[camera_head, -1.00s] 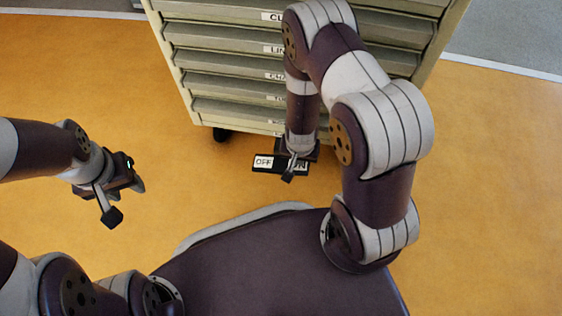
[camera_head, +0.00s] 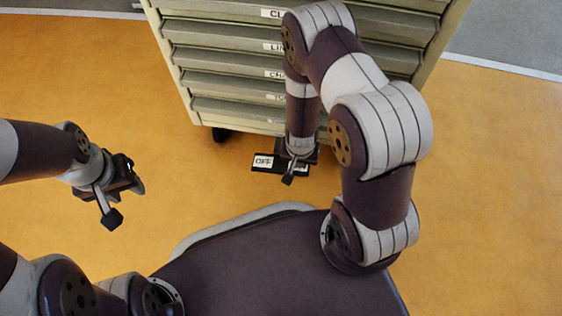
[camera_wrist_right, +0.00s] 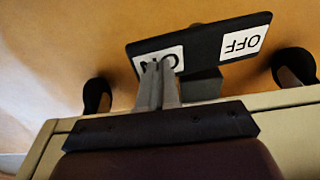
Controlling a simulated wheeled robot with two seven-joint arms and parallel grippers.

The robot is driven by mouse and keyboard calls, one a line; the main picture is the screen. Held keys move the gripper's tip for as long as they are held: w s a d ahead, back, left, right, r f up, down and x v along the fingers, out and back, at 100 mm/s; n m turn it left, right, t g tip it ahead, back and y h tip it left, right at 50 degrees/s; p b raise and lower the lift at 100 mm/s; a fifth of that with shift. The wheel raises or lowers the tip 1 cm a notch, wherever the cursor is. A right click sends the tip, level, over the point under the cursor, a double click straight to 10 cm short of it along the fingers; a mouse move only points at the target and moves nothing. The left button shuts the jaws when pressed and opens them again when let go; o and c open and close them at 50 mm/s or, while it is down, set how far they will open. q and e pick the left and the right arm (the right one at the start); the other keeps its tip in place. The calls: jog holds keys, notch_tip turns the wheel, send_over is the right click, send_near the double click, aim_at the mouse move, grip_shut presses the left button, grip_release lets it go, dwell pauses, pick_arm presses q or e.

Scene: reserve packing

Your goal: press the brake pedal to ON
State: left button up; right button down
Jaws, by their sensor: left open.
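The brake pedal (camera_head: 279,167) is a black rocker plate low at the cabinet's foot, with a white OFF label on its left end and an ON label on its right end in the head view. My right gripper (camera_head: 291,176) is over the ON end and hides most of that label. In the right wrist view, the pedal (camera_wrist_right: 205,44) shows both labels, and the shut fingers of my right gripper (camera_wrist_right: 160,80) overlap the ON label. I cannot tell for certain whether they touch it or how the plate is tilted. My left gripper (camera_head: 125,203) is open and empty, away at the left.
The drawer cabinet (camera_head: 225,62) stands above and behind the pedal. Its dark castors show, one at the lower left (camera_head: 221,134) in the head view. The orange floor (camera_head: 490,190) is clear to the right.

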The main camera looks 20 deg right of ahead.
jog(key=shift+f+b, duration=0.4)
jog(key=shift+f, duration=0.25)
jog(key=shift+r, duration=0.1)
notch_tip(320, 180, up, 7)
jog(key=p, duration=0.7)
jog(key=shift+r+p, duration=0.1)
jog(key=shift+p, duration=0.3)
